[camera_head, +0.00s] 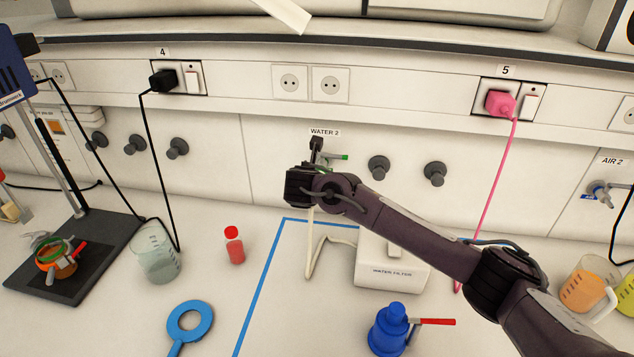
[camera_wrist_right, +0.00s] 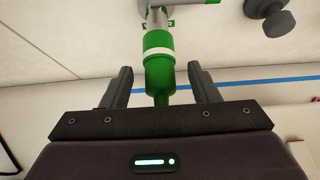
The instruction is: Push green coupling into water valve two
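My right gripper (camera_wrist_right: 160,78) is open, with one finger on each side of the green coupling (camera_wrist_right: 160,75) and a visible gap on both sides. The coupling has a white band and is lined up with the grey outlet of the water valve (camera_wrist_right: 187,18). Its upper end meets the outlet; I cannot tell how deeply it is seated. In the head view, my right gripper (camera_head: 300,187) is just below the valve labelled WATER 2 (camera_head: 317,146), which has a green handle (camera_head: 335,157). My left gripper is not in view.
A white hose (camera_head: 311,258) runs below my gripper beside the white water filter box (camera_head: 392,272). A blue bottle (camera_head: 390,330), red-capped vial (camera_head: 235,247), beaker (camera_head: 157,255) and blue ring (camera_head: 190,322) stand or lie on the bench. Grey knobs (camera_head: 378,166) stick out right of the valve.

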